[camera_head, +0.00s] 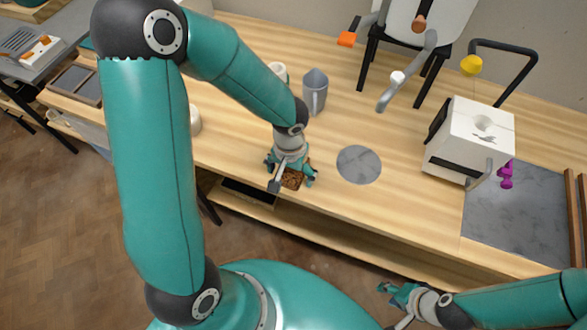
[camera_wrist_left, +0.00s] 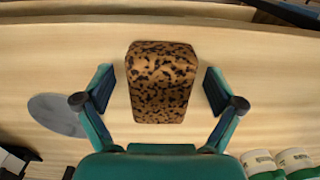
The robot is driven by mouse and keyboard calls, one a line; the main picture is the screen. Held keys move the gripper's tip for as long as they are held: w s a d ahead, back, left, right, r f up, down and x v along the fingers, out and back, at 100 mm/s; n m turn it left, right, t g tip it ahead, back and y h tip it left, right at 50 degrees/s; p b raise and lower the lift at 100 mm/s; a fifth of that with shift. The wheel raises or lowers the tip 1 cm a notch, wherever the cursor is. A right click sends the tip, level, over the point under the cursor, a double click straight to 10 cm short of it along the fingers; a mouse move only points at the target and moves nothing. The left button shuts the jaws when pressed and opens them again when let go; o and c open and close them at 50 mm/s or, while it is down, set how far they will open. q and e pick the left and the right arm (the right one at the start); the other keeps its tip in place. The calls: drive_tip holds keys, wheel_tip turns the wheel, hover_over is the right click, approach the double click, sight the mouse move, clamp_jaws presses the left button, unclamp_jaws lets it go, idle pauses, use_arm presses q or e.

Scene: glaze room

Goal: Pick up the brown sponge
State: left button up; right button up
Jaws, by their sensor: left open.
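The brown sponge (camera_wrist_left: 160,84), a block with dark speckles, lies on the wooden table. In the left wrist view it sits between the two spread fingers of my left gripper (camera_wrist_left: 160,95), with a gap on each side. In the head view the sponge (camera_head: 292,179) shows just below my left gripper (camera_head: 291,176), partly hidden by it, close to the table's front edge. My left gripper is open and empty. My right gripper (camera_head: 388,300) is low at the lower right in the head view, away from the sponge; its finger opening is too small to tell.
A round grey disc (camera_head: 359,164) lies right of the sponge. A white box-shaped machine (camera_head: 470,138) and a grey slab (camera_head: 515,215) are to the right.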

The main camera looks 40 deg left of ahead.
sight(291, 172)
use_arm(q)
drive_tip(key=c, duration=0.9)
drive_tip(key=shift+r, duration=0.1)
drive_tip(key=shift+c, duration=0.2)
wheel_tip(291, 172, up, 20)
drive_tip(key=p, duration=0.1)
